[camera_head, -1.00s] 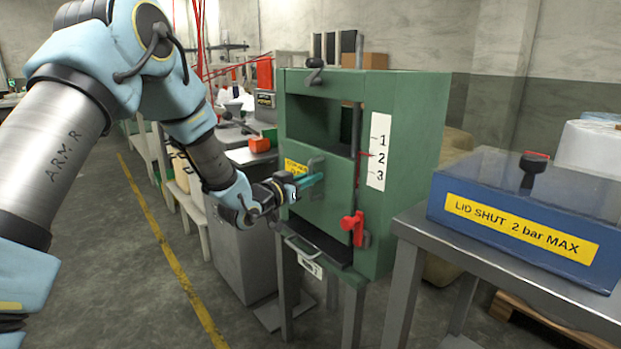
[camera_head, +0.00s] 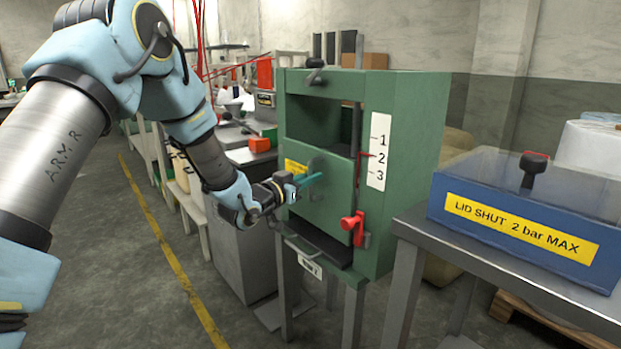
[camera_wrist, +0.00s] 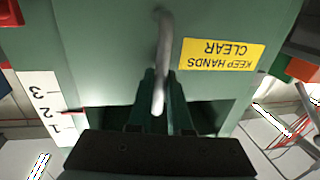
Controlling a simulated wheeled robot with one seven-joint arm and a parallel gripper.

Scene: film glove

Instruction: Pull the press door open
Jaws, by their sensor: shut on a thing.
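The green press (camera_head: 415,150) stands in the middle of the head view. Its green door panel (camera_head: 335,205) covers the front below a dark opening. A grey bar handle (camera_head: 316,163) sticks out of the door. My gripper (camera_head: 311,180), with teal fingers, is shut on this handle. In the wrist view the handle (camera_wrist: 164,40) runs down between the two dark green fingers of my gripper (camera_wrist: 161,85). A yellow "KEEP HANDS CLEAR" label (camera_wrist: 222,54) is beside it on the door. The fingers hide part of the handle in the head view.
A red clamp (camera_head: 353,226) sits at the press's lower right front. A scale numbered 1 to 3 (camera_head: 378,158) has a red pointer near 2. A blue lidded box (camera_head: 520,225) stands on a table at right. The floor at left is clear.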

